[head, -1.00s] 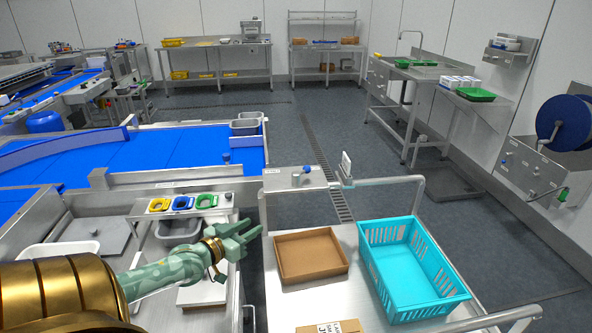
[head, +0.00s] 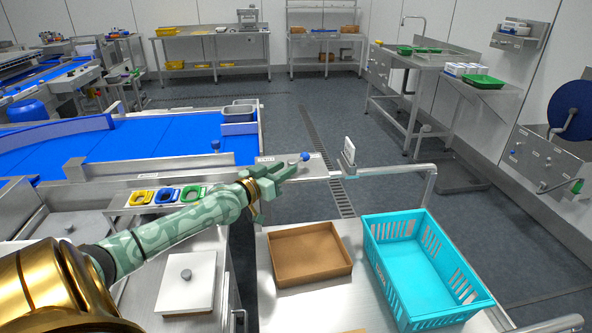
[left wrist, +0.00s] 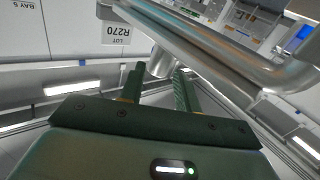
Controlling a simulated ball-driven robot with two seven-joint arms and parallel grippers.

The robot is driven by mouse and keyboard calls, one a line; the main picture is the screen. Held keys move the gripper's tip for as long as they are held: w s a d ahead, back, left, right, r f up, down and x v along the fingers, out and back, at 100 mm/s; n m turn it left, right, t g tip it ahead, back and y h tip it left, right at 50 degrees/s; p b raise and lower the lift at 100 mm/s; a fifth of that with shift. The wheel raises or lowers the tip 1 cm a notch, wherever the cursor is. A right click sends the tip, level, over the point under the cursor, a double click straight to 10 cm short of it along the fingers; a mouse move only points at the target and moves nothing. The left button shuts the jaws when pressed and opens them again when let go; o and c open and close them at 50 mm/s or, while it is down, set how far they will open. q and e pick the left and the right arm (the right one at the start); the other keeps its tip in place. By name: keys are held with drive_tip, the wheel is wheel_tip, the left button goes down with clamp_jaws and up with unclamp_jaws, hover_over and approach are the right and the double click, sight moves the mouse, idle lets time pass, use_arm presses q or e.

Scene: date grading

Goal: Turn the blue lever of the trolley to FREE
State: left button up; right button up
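The blue lever knob (head: 305,156) sits on the metal plate at the trolley's (head: 380,310) far rail. My left gripper (head: 290,169) is just left of and nearer than the knob, with its fingers reaching toward it; I cannot tell whether they touch. In the left wrist view the two fingers (left wrist: 157,88) are apart with nothing clearly held between them. A rounded metal part (left wrist: 161,62) shows beyond the gap. The lever's FREE marking cannot be read. My right gripper is not in view.
The trolley carries a brown carton tray (head: 335,268) and a turquoise crate (head: 384,275). A tag holder (head: 348,154) stands right of the lever; a LOT R270 label (left wrist: 116,36) shows in the wrist view. The far rail (head: 395,171) runs right. The blue conveyor (head: 130,150) lies left.

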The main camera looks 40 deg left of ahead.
sight(294, 161)
use_arm(q)
drive_tip(key=w+b, duration=0.1)
drive_tip(key=w, duration=0.3)
drive_tip(key=shift+f+b, duration=0.15)
drive_tip(key=shift+b, duration=0.15)
drive_tip(key=shift+w, duration=0.4)
drive_tip(key=shift+r, duration=0.2)
